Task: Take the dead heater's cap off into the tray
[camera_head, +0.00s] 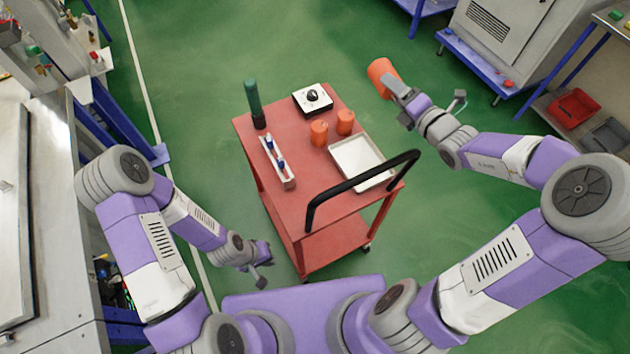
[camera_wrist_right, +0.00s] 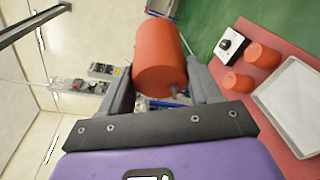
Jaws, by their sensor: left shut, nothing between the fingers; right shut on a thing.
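An orange cylindrical cap (camera_head: 380,75) is held in my right gripper (camera_head: 394,88), out past the cart's right side and above the green floor. The right wrist view shows the cap (camera_wrist_right: 160,62) between the two grey fingers, with a small stub on its near end. The white tray (camera_head: 387,179) lies on the cart near the handle and looks empty. My left gripper (camera_head: 263,270) is shut and empty, low at the cart's near left. I cannot tell which item is the dead heater.
The red cart (camera_head: 240,125) also carries a green-and-black cylinder (camera_head: 253,100), a white box with a black knob (camera_head: 312,98) and a narrow rack with blue items (camera_head: 278,164). A black handle (camera_head: 350,187) rises at its near edge. Open floor surrounds its far side.

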